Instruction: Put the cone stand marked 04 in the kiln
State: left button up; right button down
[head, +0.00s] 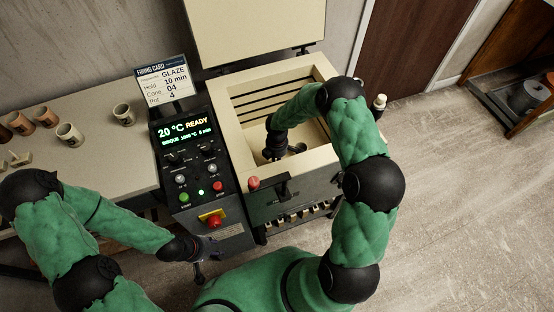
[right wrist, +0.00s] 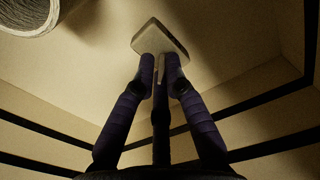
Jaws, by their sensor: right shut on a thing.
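The kiln (head: 318,68) stands open, with its lid raised at the back. My right arm reaches down into its chamber. My right gripper (right wrist: 160,62) is shut on a small pale cone stand (right wrist: 148,34) with a squarish base, low inside the chamber. I cannot read a mark on this stand, and I cannot tell whether its base touches the kiln floor. In the head view the right gripper (head: 284,150) mostly hides the stand. My left gripper (head: 204,264) hangs in front of the control panel; its fingers are too unclear to judge.
A round pale pot (right wrist: 28,14) is close by in the chamber. The control panel (head: 190,150) reads 20 °C READY. The firing card (head: 166,82) says Glaze, cone 04, pot 4. Several cups (head: 70,134) and a pale stand (head: 20,159) are on the left table.

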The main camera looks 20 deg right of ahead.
jog(key=shift+f, duration=0.2)
jog(key=c, duration=1.3)
grip_release()
jog(key=shift+r, duration=0.1)
notch_tip(320, 180, up, 12)
jog(key=p, duration=0.5)
jog(key=shift+r, duration=0.1)
